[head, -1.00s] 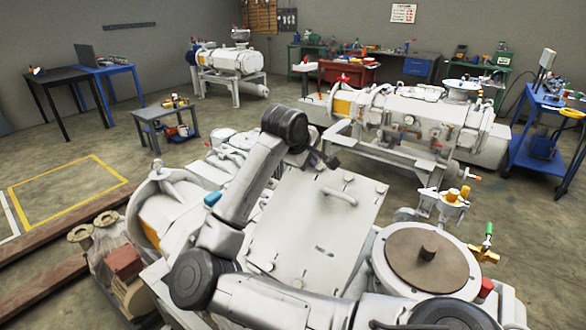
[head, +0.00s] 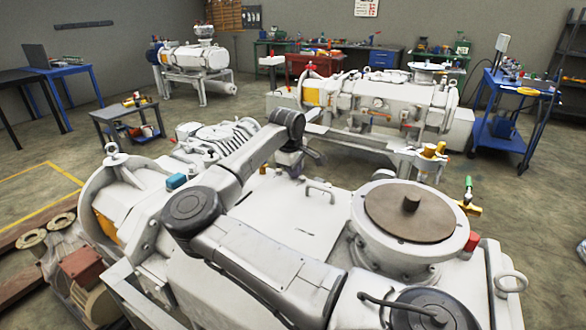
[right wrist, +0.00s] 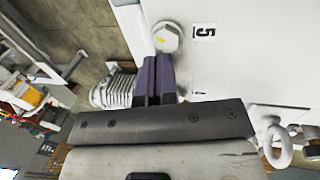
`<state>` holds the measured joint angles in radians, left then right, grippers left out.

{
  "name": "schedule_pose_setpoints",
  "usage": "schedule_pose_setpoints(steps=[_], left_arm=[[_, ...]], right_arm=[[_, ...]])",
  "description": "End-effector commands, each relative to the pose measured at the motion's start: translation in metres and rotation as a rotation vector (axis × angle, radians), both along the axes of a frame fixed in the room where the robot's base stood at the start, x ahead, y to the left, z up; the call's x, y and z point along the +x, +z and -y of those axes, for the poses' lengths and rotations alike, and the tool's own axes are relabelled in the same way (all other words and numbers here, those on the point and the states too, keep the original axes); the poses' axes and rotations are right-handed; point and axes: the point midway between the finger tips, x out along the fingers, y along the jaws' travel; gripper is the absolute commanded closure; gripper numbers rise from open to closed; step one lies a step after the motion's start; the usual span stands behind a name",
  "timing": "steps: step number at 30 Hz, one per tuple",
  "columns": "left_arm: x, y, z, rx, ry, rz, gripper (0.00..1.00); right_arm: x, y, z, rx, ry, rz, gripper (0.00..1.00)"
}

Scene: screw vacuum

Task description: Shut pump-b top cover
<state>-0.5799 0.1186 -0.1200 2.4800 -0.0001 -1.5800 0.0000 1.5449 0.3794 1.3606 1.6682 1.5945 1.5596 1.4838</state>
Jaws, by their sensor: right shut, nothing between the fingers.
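The nearest pump carries a flat white top cover (head: 290,216) with a bar handle (head: 321,190) near its far right edge. The cover now lies low and looks about level with the pump top; a small gap cannot be told. My right gripper (head: 300,166) is shut and empty at the cover's far edge. In the right wrist view its purple fingers (right wrist: 157,80) are together beside a bolt head (right wrist: 167,37) and a white panel (right wrist: 255,50) marked 5. Whether they touch the panel cannot be told. My left gripper is not in view.
A round flange with a brown disc (head: 410,211) stands right of the cover, with a green-handled brass valve (head: 468,196) behind it. Another pump (head: 375,105) stands behind, with floor between.

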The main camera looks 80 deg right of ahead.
Motion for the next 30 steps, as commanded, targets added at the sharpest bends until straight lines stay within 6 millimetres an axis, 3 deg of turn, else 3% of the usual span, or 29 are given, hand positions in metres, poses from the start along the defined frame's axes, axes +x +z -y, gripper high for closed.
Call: schedule_pose_setpoints(steps=[6,20,26,30], left_arm=[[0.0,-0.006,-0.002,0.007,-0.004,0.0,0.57],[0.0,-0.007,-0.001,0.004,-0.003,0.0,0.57],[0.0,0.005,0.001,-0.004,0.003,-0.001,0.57],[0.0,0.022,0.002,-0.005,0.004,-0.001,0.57]], right_arm=[[0.0,-0.012,0.001,0.004,0.001,0.001,1.0],[0.001,-0.013,0.002,0.0,0.005,-0.001,1.0],[0.0,0.008,0.003,-0.005,0.002,-0.001,1.0],[-0.002,0.04,0.003,-0.012,-0.003,-0.002,1.0]])
